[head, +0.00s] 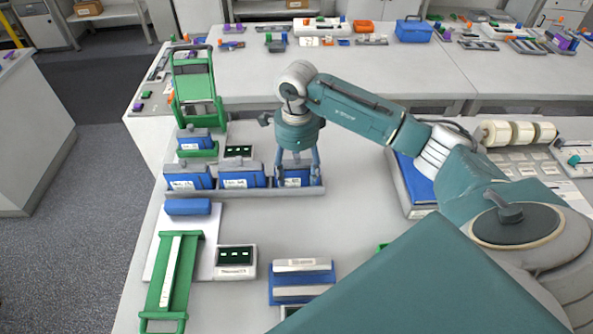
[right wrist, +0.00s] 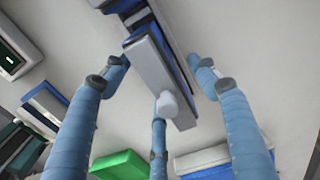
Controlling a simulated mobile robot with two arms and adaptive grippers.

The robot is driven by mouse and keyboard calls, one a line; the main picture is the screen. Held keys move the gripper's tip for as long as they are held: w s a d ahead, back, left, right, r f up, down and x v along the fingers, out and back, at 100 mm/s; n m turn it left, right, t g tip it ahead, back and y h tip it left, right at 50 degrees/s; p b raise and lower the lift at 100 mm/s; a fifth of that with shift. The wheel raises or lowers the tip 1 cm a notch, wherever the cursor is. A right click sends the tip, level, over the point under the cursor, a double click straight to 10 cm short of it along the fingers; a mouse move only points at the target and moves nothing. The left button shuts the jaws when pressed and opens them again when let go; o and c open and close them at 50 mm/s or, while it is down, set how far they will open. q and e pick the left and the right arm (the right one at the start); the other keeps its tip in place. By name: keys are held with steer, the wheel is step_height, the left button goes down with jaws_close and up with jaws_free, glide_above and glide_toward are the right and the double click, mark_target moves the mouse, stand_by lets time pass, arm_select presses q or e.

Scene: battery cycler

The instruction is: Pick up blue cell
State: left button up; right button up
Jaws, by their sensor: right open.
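Blue cells with white labels stand in a row in a long grey rack (head: 232,191): a left one (head: 180,183), a middle one (head: 236,181) and a right one (head: 294,182). My right gripper (head: 297,178) is open and points down at the right cell, with its fingers partly in front of it. In the right wrist view the spread fingers (right wrist: 163,90) are around a blue-and-grey body (right wrist: 158,70), and I cannot tell whether they touch it. Another blue cell (head: 195,140) sits in the green fixture behind. My left gripper is not in view.
A green fixture (head: 193,88) stands behind the rack. A low green frame (head: 172,285), a small display box (head: 235,262) and a blue-and-grey block (head: 301,280) lie in front. A blue tray (head: 418,190) is to the right. Bare table lies between them.

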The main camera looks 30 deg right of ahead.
steer(key=shift+f, duration=0.75)
jaws_close()
steer(key=shift+r, duration=0.1)
